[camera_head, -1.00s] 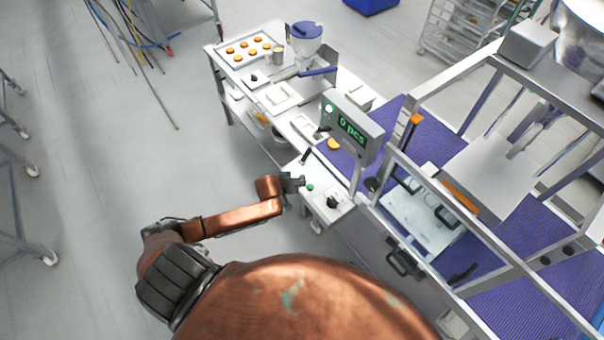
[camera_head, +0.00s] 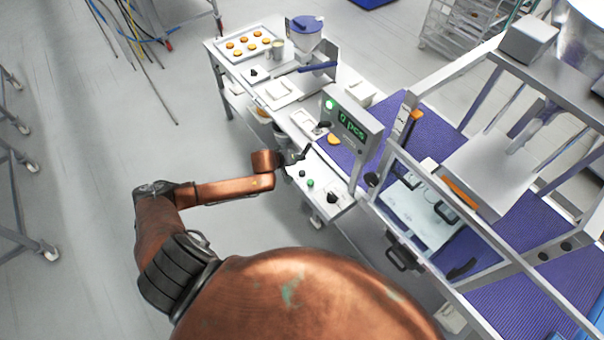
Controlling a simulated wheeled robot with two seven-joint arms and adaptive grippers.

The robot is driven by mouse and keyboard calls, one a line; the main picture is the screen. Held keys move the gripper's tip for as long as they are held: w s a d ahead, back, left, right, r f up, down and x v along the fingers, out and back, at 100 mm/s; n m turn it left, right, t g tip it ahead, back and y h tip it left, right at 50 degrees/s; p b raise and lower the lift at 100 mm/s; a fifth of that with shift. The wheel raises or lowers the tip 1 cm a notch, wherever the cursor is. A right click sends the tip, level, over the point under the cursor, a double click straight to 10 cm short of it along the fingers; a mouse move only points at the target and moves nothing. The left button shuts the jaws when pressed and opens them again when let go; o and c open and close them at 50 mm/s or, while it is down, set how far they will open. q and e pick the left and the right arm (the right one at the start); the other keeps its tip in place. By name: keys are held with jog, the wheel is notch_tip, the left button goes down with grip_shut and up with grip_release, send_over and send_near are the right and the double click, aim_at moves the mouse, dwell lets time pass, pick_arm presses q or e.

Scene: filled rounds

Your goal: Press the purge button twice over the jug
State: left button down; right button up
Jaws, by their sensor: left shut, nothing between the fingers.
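My left gripper (camera_head: 299,156) is shut and empty, above the edge of the white control panel (camera_head: 323,181), beyond its buttons in the picture. The panel has a green button (camera_head: 310,183), a small black button (camera_head: 302,173) and a black knob (camera_head: 332,198). I cannot read which one is the purge button. A hopper with a blue lid (camera_head: 306,24) stands at the far end of the bench. A small pale metal vessel (camera_head: 277,47) stands beside it; I cannot tell whether this is the jug. My right gripper is not in view.
A tray of filled rounds (camera_head: 247,44) lies at the bench's far left. A counter display (camera_head: 352,125) reading "0 pcs" stands by the purple conveyor belt (camera_head: 440,138). A metal frame with clear guards fills the right. The floor on the left is mostly free.

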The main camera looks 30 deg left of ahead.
pick_arm(q)
jog(key=b, duration=0.6)
send_over(301, 173)
notch_tip(301, 173, down, 6)
jog(key=shift+f, duration=0.2)
jog(key=shift+f+b, duration=0.3)
jog(key=shift+f, duration=0.4)
dwell(0.3)
jog(key=shift+f, duration=0.2)
jog(key=shift+f, duration=0.2)
